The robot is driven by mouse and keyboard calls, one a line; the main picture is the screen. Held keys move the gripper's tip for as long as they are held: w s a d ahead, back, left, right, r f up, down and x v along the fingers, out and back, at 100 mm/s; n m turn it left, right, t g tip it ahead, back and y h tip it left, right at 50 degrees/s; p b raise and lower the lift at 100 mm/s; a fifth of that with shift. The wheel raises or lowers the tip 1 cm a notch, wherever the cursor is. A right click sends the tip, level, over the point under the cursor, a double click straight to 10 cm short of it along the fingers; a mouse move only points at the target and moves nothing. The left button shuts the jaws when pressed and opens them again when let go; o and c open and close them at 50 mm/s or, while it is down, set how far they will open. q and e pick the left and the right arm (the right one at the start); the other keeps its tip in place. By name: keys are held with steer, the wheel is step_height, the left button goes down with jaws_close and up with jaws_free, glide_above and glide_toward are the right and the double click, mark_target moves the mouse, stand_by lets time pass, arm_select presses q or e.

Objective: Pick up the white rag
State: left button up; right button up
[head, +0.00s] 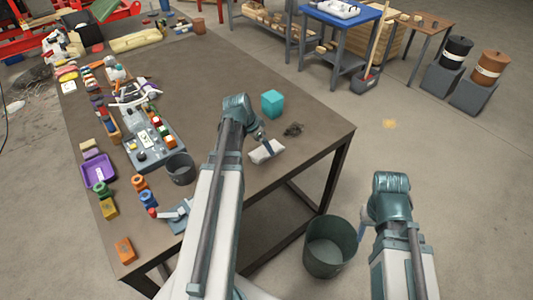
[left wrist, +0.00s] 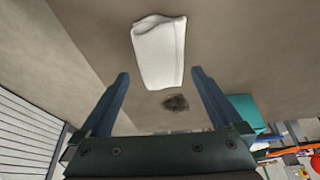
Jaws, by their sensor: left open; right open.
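The white rag (head: 269,152) lies folded on the brown table near its right edge. It also shows in the left wrist view (left wrist: 160,52), just beyond my fingertips. My left gripper (head: 261,137) is above the rag, mostly hidden behind its wrist in the head view. In the left wrist view its two fingers (left wrist: 160,75) are wide apart with nothing between them. My right gripper (head: 365,225) is low beside the table, over the floor near a dark bin. It is open and partly hidden by its own wrist.
A teal cube (head: 272,103) and a dark crumpled clump (head: 293,130) are close to the rag. A small dark pot (head: 181,169) and a grey tray (head: 168,163) are left of my left arm.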

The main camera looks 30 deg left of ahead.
arm_select(q)
steer(key=b+x, duration=0.3)
steer(key=x, duration=0.1)
steer(key=shift+a, duration=0.15)
steer(key=shift+r, duration=0.1)
steer(key=c, duration=1.2)
